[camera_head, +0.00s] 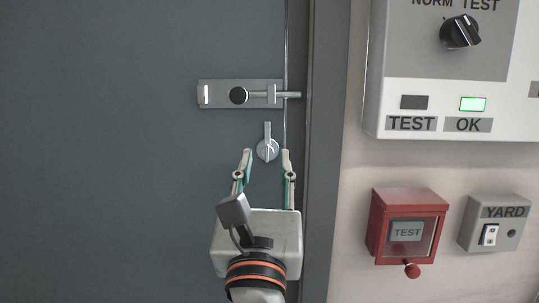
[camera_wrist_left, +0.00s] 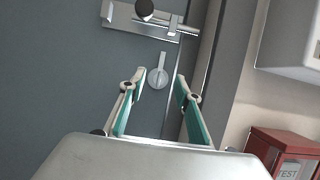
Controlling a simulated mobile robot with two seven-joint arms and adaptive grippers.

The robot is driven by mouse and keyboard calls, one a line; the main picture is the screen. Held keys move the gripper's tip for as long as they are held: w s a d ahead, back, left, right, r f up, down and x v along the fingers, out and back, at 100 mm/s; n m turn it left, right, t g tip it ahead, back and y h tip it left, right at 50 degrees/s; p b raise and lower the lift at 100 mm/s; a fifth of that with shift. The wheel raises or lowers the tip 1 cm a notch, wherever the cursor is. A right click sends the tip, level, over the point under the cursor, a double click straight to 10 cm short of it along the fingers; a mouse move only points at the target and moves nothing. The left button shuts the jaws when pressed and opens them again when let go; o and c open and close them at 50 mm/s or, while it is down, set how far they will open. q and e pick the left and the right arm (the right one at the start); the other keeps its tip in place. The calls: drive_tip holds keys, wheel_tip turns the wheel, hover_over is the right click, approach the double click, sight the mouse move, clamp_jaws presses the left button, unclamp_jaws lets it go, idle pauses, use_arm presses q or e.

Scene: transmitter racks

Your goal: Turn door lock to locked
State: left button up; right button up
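The door lock (camera_head: 267,149) is a round silver turn knob with a flat lever that points straight up, on the grey door (camera_head: 120,150) near its right edge. It also shows in the left wrist view (camera_wrist_left: 158,79), just beyond the fingertips. My left gripper (camera_head: 267,153) is open, with one finger on each side of the knob as seen from the head. No contact with the knob is visible. In the left wrist view the gap between the fingers (camera_wrist_left: 160,82) is empty. My right gripper is in neither view.
A sliding bolt (camera_head: 240,95) with a black knob sits above the lock, its rod reaching the door frame (camera_head: 325,150). Right of the frame are a white panel (camera_head: 450,70), a red TEST box (camera_head: 408,226) and a grey YARD switch box (camera_head: 496,222). The door's left side is clear.

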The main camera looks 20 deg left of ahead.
sight(266, 150)
use_arm(q)
drive_tip(key=shift+x, duration=1.5)
